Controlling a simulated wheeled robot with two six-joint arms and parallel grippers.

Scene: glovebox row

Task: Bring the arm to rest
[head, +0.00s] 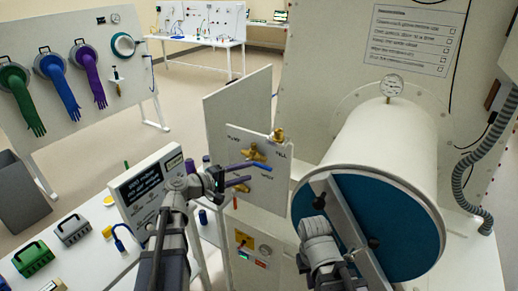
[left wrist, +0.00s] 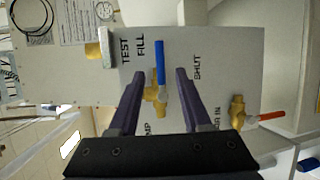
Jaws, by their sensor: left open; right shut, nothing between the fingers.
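My left gripper (head: 246,174) is open in front of the white valve panel (head: 276,190). In the left wrist view, its two fingers (left wrist: 160,75) frame a blue lever (left wrist: 160,52) on a brass valve (left wrist: 155,94). The panel bears the words TEST, FILL and SHUT. My right gripper (head: 319,202) is shut and empty, in front of the blue end (head: 415,235) of the white cylinder (head: 385,140). Its fingertips are small and hard to make out.
A red-handled valve (left wrist: 238,108) sits on the same panel. Green and grey carriers (head: 33,258) are further left. A grey bar crosses the blue end near my right gripper. Open floor lies behind.

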